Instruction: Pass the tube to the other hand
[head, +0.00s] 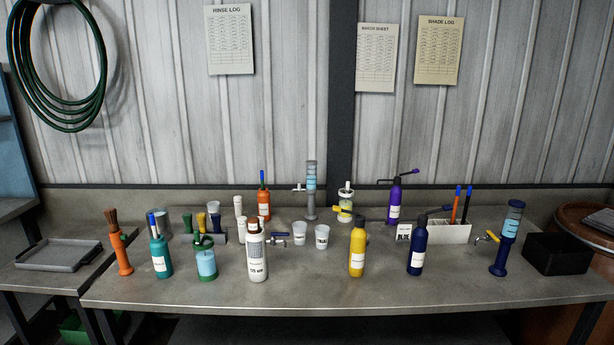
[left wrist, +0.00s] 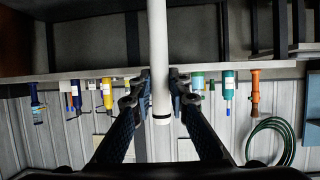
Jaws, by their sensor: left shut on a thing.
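A long white tube (left wrist: 157,38) with a dark band near its lower end crosses the middle of the left wrist view. My left gripper (left wrist: 159,84) is shut on it, one finger on each side, close to the banded end. The tube's other end runs out of the top of that view. The left wrist picture is upside down, with the bench items hanging from the bench edge. Neither gripper nor the held tube shows in the head view. My right gripper is in neither view.
A steel bench (head: 330,288) holds several bottles, including a white one (head: 256,262), a yellow one (head: 357,256) and a navy one (head: 417,252). A blue column (head: 506,238) and a black bin (head: 558,254) stand at right. The bench's front strip is clear.

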